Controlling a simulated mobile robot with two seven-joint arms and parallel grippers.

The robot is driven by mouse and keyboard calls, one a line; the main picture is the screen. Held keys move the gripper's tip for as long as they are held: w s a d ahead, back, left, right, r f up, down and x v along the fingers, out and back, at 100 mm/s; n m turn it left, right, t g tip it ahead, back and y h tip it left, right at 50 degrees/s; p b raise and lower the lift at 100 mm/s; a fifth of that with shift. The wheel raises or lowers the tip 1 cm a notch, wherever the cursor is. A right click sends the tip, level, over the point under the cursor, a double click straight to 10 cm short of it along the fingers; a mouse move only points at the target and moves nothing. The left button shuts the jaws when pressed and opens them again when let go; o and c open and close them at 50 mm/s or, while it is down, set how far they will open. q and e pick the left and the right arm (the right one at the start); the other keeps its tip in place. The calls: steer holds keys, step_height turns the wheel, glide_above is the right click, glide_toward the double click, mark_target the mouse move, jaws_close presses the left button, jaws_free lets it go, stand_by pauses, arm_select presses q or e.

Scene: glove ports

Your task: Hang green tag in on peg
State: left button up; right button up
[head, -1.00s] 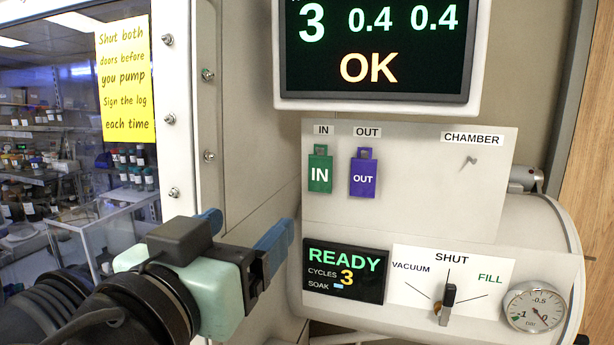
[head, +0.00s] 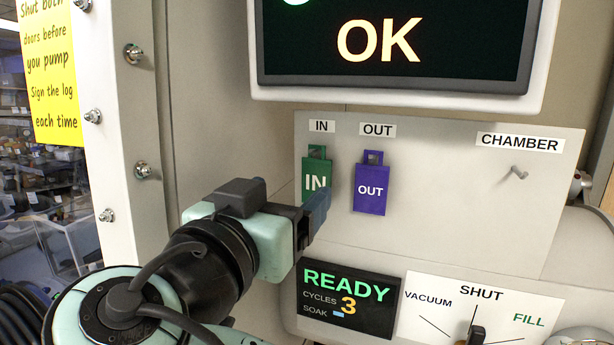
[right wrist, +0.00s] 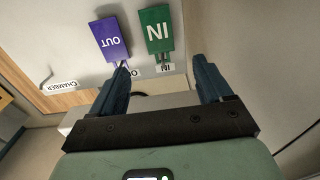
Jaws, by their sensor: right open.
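The green IN tag (head: 316,170) hangs flat on the grey panel under the IN label. My right gripper's blue finger covers its lower part in the head view. My right gripper (head: 312,212) is open and empty, just in front of the panel. In the right wrist view the green tag (right wrist: 157,36) is ahead of the open jaws (right wrist: 162,85), apart from both fingers. The bare peg (head: 516,173) sticks out under the CHAMBER label, to the right. My left gripper is not in view.
The purple OUT tag (head: 370,188) hangs right beside the green one. It also shows in the right wrist view (right wrist: 110,38). The OK screen (head: 395,45) juts above the panel, and the READY display (head: 345,298) and valve dial (head: 476,312) are below. The panel between OUT and CHAMBER is clear.

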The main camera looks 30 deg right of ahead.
mark_target(315, 167)
steer(key=p+x, duration=0.1)
steer(key=x, duration=0.8)
steer(key=shift+w+d, duration=0.15)
steer(key=shift+d, duration=0.1)
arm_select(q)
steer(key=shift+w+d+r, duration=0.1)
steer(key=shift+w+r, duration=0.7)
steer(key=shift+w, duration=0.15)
arm_select(e)
steer(key=c, duration=1.1)
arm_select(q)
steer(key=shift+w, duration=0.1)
arm_select(e)
steer(key=shift+r, duration=0.1)
steer(key=shift+r, duration=0.2)
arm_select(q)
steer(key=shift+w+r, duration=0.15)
